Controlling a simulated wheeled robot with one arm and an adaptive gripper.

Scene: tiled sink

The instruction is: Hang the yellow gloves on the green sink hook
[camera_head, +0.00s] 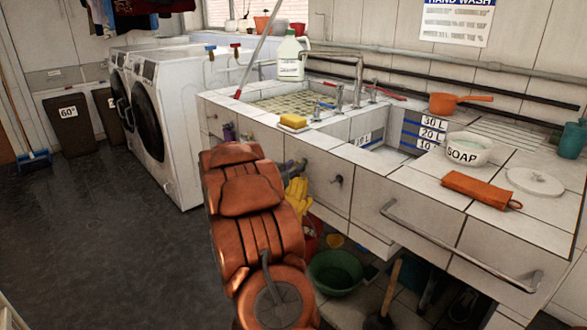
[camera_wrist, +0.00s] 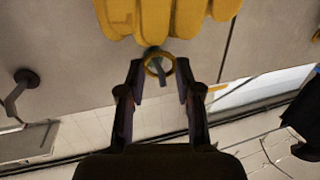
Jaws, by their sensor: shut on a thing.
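The yellow gloves (camera_head: 298,196) hang fingers-down in front of the sink cabinet, just below the end of my arm. In the wrist view the gloves (camera_wrist: 165,18) fill the top, with a yellow ring (camera_wrist: 147,66) at their cuff end. My gripper (camera_wrist: 160,74) has a finger on each side of this ring and is shut on the gloves. A small green peg, likely the green hook (camera_wrist: 162,75), shows at the ring between the fingers. I cannot tell whether it passes through the ring. In the head view my arm hides most of this spot.
A dark hook (camera_head: 337,180) sits on the cabinet front to the right, and a purple item (camera_head: 229,132) hangs to the left. A long metal rail (camera_head: 450,245) juts out farther right. A green basin (camera_head: 335,272) stands below. A yellow sponge (camera_head: 293,121) lies on the counter edge.

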